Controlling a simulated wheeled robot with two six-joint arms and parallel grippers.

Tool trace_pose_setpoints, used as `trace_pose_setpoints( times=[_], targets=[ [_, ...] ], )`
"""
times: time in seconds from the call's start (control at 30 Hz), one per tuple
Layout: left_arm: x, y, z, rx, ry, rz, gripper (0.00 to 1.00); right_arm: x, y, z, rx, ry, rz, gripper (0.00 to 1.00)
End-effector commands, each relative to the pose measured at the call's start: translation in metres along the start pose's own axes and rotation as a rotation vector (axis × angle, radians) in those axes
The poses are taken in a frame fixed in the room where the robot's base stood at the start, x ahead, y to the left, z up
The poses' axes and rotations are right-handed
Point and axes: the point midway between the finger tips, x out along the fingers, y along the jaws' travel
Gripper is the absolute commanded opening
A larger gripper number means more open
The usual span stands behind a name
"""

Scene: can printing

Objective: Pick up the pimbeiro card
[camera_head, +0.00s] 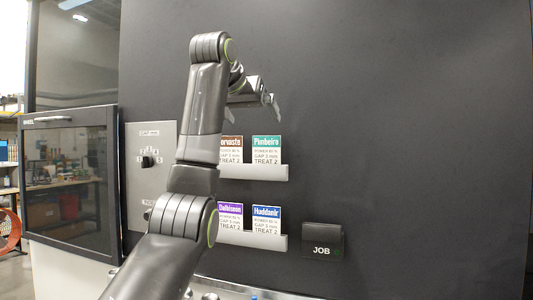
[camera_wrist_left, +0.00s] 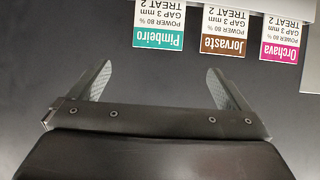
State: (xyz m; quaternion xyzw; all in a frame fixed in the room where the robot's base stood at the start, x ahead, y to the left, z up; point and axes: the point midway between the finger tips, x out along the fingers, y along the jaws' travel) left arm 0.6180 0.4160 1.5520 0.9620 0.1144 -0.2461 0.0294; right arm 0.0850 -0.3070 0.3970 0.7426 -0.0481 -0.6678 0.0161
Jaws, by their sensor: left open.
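The Pimbeiro card (camera_head: 266,149) has a teal header and stands in the upper card rack on the dark panel, at its right end. It shows upside down in the left wrist view (camera_wrist_left: 159,24), ahead of the fingers. My left gripper (camera_head: 262,108) is open and empty, above the upper rack and apart from the card. Its two fingers also show in the left wrist view (camera_wrist_left: 158,84), with the card beyond the gap between them. My right gripper is not in view.
A brown Jorvaste card (camera_head: 231,148) stands beside it; a pink Orchava card (camera_wrist_left: 283,38) shows in the wrist view. Below are purple (camera_head: 230,216) and blue Huddanir (camera_head: 266,218) cards. A JOB box (camera_head: 322,240) is lower right. The panel's right side is clear.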

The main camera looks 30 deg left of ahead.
Motion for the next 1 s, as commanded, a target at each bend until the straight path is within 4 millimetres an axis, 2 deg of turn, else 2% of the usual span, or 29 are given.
trace_pose_setpoints(
  times=[0.1, 0.3, 0.53, 0.8, 1.0],
  targets=[
    [0.026, 0.001, -0.002, 0.001, -0.005, 0.000, 0.98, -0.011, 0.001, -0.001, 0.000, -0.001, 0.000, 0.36],
    [0.058, 0.001, -0.001, 0.000, -0.002, 0.001, 0.98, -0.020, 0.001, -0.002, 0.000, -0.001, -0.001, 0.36],
    [0.074, 0.002, 0.001, 0.001, -0.002, 0.000, 0.98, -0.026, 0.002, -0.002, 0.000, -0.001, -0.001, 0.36],
    [0.111, 0.003, 0.004, 0.001, -0.002, 0.001, 0.98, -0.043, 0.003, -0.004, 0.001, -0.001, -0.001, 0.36],
    [0.118, 0.003, 0.006, 0.001, 0.000, 0.001, 0.98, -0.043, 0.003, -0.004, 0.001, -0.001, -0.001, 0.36]
  ],
)
